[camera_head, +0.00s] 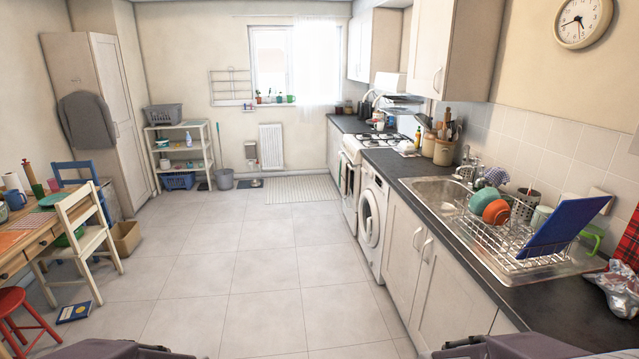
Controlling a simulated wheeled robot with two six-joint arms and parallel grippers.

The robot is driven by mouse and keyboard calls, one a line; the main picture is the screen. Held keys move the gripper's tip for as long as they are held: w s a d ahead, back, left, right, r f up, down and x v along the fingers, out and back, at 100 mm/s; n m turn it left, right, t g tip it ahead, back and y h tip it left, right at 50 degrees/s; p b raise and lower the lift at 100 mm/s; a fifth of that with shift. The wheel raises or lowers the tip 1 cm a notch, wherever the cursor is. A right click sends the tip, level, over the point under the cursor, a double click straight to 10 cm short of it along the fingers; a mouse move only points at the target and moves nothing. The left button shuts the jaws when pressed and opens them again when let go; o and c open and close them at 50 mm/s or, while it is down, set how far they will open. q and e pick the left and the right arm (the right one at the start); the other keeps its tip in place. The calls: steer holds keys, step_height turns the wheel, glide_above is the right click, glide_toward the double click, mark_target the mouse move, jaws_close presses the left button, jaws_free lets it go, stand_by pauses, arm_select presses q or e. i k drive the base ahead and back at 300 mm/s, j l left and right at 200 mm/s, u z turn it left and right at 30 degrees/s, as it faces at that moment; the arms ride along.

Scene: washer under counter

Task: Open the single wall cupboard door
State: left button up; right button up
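A cream wall cupboard (476,50) hangs at the upper right, above the counter. Its door (430,40) faces left into the room and looks shut, with a metal handle (437,80) low on it. A second wall cupboard (372,45) hangs farther back beside the window, and its door looks shut too. Dark grey parts of my two arms show at the bottom edge, left and right of the middle. Neither gripper's fingers can be seen, and both arms are far from the cupboard.
The counter (416,176) runs along the right, with a sink (433,187), a dish rack (500,240) and base cupboards (402,235). A washer (371,215) and a cooker stand beyond. A table and a white chair (88,238) are at left. The tiled floor (250,265) between is clear.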

mark_target(433, 21)
steer(key=i+j, duration=0.1)
steer(key=i, duration=0.6)
steer(key=i+z, duration=0.1)
steer(key=i, duration=0.6)
steer(key=i+j, duration=0.2)
steer(key=i, duration=0.5)
steer(key=i+j+z, duration=0.1)
steer(key=i, duration=0.6)
steer(key=i+z, duration=0.25)
steer(key=i, duration=0.2)
steer(key=i+j+z, duration=0.25)
steer(key=i, duration=0.2)
steer(key=i+j+z, duration=0.1)
steer(key=i+z, duration=0.15)
steer(key=i, duration=0.2)
